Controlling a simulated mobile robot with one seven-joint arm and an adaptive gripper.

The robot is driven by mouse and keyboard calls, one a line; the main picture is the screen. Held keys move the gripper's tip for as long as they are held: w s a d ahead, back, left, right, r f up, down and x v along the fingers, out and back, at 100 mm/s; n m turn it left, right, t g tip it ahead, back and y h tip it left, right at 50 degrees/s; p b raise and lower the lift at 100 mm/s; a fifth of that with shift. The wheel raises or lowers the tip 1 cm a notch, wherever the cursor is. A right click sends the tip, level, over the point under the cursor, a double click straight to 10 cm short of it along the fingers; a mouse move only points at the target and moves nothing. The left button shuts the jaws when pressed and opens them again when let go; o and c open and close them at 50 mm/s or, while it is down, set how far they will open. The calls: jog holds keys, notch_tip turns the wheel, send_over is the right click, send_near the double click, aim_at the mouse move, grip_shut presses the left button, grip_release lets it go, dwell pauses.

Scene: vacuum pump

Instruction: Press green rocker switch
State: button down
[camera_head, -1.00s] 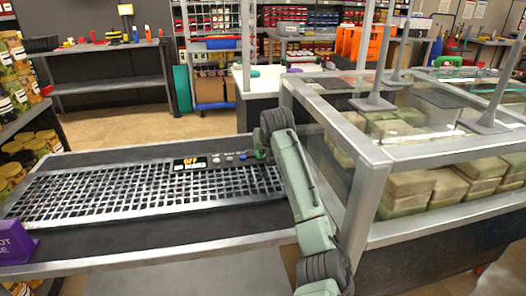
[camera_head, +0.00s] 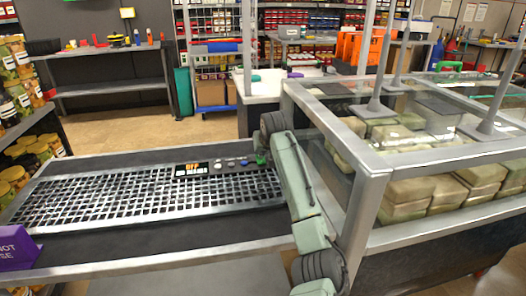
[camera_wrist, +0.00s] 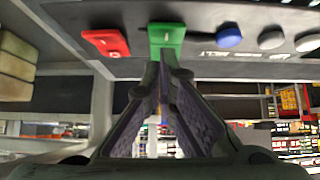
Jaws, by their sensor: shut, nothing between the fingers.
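The green rocker switch (camera_wrist: 166,38) is at the top middle of the wrist view, with a white mark on its face. My gripper (camera_wrist: 165,60) is shut and empty, its two fingertips together right at the switch's near edge. I cannot tell whether they touch it or whether the rocker is tilted. In the head view the green switch (camera_head: 261,158) is at the right end of the control panel, beside my arm. The gripper's tips are not clear there.
A red switch (camera_wrist: 105,42) sits left of the green one, and a blue knob (camera_wrist: 229,36) and grey knobs to its right. A display (camera_head: 190,169) reads OFF. A metal grate (camera_head: 130,200) covers the bench. A framed clear-sided case (camera_head: 370,165) stands close right of my arm.

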aim_at(263, 161)
notch_tip(263, 161, up, 5)
jog(key=p, duration=0.4)
jog(key=shift+s+f, duration=0.15)
jog(key=shift+f, duration=0.05)
jog(key=s+f+b+v, duration=0.1)
jog(key=b+v, duration=0.2)
jog(key=v, duration=0.6)
jog(key=shift+s+d+b, duration=0.3)
jog(key=shift+s+b, duration=0.1)
jog(key=shift+s, duration=0.05)
